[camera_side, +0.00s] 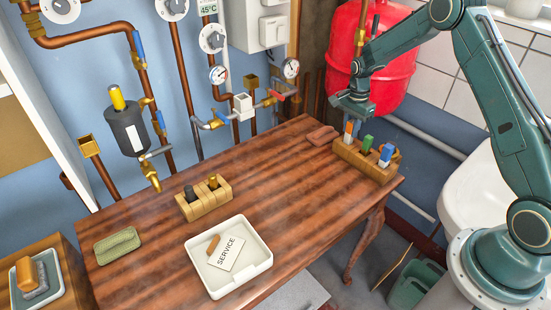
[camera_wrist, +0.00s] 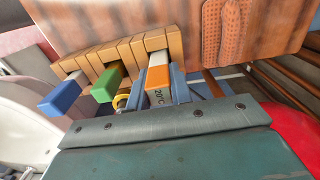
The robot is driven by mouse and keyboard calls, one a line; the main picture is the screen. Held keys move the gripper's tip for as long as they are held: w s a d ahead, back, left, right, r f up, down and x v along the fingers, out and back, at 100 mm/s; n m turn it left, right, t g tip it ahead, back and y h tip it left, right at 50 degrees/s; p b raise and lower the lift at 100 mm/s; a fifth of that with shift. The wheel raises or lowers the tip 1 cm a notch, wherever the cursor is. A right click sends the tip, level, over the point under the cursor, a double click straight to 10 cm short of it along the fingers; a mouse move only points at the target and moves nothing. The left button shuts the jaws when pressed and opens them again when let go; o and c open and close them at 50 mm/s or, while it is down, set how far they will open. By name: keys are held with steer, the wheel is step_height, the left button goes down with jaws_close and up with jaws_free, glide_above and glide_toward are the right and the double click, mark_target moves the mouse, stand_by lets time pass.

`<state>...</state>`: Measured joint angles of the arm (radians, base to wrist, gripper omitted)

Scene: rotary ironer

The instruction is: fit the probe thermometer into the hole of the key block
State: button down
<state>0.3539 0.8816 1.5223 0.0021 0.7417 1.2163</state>
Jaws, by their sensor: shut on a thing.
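The thermometer (camera_side: 348,128) stands at the left end of the key block (camera_side: 352,157), a slotted wooden block at the table's right end. In the wrist view its white part meets the block's (camera_wrist: 112,50) slotted face. Its probe tip is hidden, so I cannot tell whether it is in a hole. A green handle (camera_side: 367,144) and a blue handle (camera_side: 386,154) stand in the same block.
A brown pad (camera_side: 322,135) lies left of the block. A second wooden block (camera_side: 205,206) with a black and a brass piece, a white tray (camera_side: 265,267) with a SERVICE card, and a green pad (camera_side: 117,246) are farther left. The table's middle is clear.

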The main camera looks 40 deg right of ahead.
steer(key=shift+f, duration=0.15)
steer(key=c, duration=1.3)
jaws_free()
steer(key=shift+o, duration=0.2)
step_height(320, 180, up, 12)
steer(key=shift+r, duration=0.2)
steer(key=shift+r, duration=0.1)
